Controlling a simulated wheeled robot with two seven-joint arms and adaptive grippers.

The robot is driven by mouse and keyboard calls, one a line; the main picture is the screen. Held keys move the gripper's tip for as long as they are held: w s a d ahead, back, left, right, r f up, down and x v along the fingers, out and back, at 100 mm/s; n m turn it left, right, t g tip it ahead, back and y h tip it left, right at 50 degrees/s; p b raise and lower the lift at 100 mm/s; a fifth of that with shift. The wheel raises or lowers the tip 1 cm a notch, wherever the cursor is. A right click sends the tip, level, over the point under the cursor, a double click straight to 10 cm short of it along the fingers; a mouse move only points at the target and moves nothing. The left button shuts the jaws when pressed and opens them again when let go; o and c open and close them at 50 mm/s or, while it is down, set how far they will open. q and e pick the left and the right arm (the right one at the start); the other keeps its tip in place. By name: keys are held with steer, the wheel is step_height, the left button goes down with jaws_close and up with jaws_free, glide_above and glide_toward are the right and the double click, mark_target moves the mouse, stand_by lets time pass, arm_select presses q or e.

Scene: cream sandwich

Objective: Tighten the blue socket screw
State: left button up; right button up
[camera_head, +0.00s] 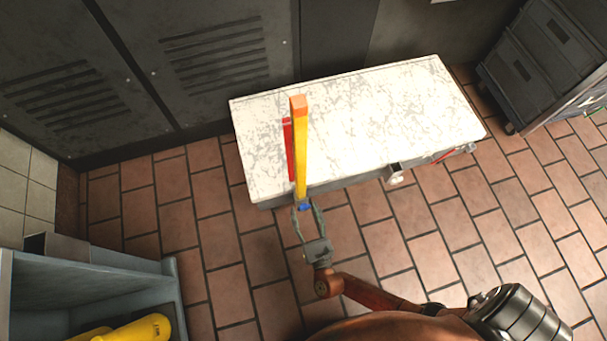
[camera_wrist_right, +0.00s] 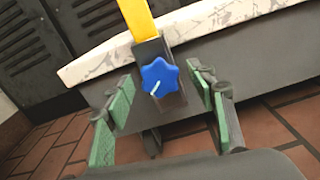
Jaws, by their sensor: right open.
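The blue socket screw (camera_wrist_right: 157,78) is a star-shaped knob with a pale line on its face, in the wrist view. It sits on a dark block below a yellow bar (camera_wrist_right: 138,18), at the table's front side. In the head view the screw (camera_head: 305,206) is small, at the foot of the upright yellow bar (camera_head: 301,160). My right gripper (camera_wrist_right: 165,98) is open and empty, its green-padded fingers on either side of the screw, with gaps visible. In the head view the right gripper (camera_head: 306,212) reaches up to the screw from below. My left gripper is out of view.
The bar stands at the front left of a white, worn tabletop (camera_head: 400,100), beside a red piece (camera_head: 289,150). Another fitting (camera_head: 395,174) is on the table's front edge. A grey bin with yellow items (camera_head: 140,330) is lower left; dark crates (camera_head: 550,50) are upper right.

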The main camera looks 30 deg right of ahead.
steer(key=shift+c, duration=0.4)
steer(key=c, duration=1.1)
steer(key=shift+m, duration=0.3)
